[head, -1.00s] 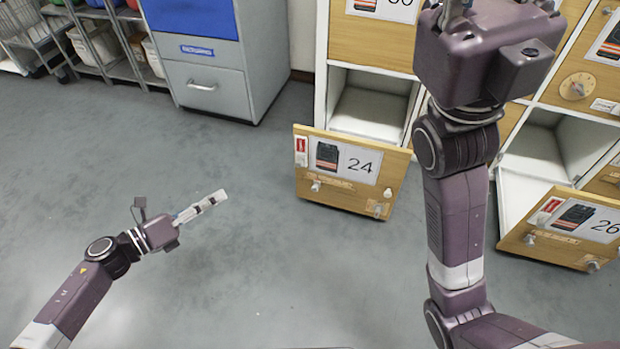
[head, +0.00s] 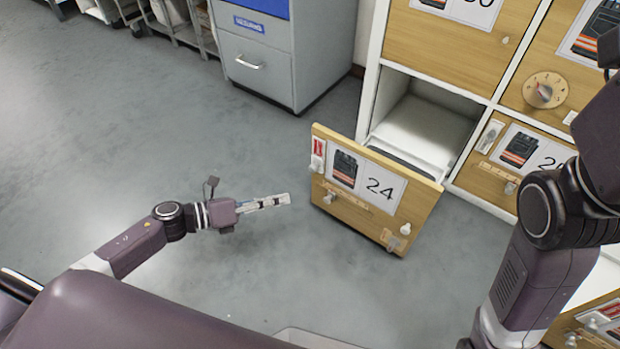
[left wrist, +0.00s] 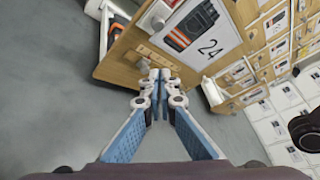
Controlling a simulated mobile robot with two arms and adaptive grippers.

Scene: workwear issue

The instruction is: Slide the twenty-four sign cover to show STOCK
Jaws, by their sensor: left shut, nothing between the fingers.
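The 24 door (head: 375,235) is wooden and stands out from its open cubby (head: 425,130), with a picture card reading 24. At its upper left is a small sign showing red (head: 320,147), with a pale cover (head: 317,163) at its lower part. The lettering is too small to read. My left gripper (head: 288,199) is shut and empty, just left of the door and lower than the sign. In the left wrist view the shut fingertips (left wrist: 159,76) point at the door (left wrist: 130,62), apparently without touching. My right gripper is out of view; only my right arm shows.
A small knob (head: 329,197) and a latch-like fitting (head: 393,243) are on the 24 door. A grey drawer cabinet (head: 255,75) stands behind. Another numbered door (head: 490,180) with a dial (head: 545,90) above is at right. The floor left of the door is clear.

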